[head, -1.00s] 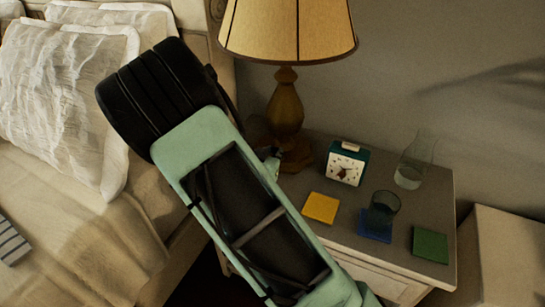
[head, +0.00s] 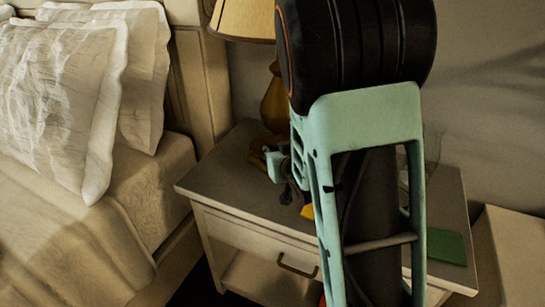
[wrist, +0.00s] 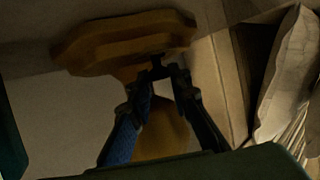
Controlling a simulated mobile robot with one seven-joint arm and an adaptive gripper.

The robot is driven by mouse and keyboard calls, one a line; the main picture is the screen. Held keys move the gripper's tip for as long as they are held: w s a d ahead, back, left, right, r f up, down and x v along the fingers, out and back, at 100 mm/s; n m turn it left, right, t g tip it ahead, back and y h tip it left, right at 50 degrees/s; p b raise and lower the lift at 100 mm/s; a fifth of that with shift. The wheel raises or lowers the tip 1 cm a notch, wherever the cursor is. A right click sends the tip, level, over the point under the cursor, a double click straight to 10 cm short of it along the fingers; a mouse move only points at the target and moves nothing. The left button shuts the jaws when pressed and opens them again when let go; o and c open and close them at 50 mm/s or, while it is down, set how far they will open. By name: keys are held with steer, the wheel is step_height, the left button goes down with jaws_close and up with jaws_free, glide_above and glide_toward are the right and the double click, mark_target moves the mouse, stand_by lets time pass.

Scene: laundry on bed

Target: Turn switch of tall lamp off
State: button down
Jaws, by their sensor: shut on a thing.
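The tall lamp (head: 273,105) has a turned brown wooden body and a cream shade, and stands at the back of the nightstand. My arm covers its right part in the head view. In the wrist view its wooden base (wrist: 120,42) fills the upper middle. In the head view my gripper (head: 272,160) is low beside the lamp base. The switch's position cannot be made out.
The nightstand (head: 222,185) has a drawer with a handle. A green square (head: 446,245) lies at its right, and a yellow one (head: 307,212) is mostly hidden behind my arm. The bed with pillows (head: 60,100) is at left. A pale box (head: 510,250) is at right.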

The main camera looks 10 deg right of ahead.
steer(key=shift+d+n+y+b, duration=0.15)
steer(key=shift+n+y+b, duration=0.2)
steer(key=shift+n+y, duration=0.3)
steer(key=c, duration=1.8)
jaws_free()
steer(key=shift+v, duration=3.75)
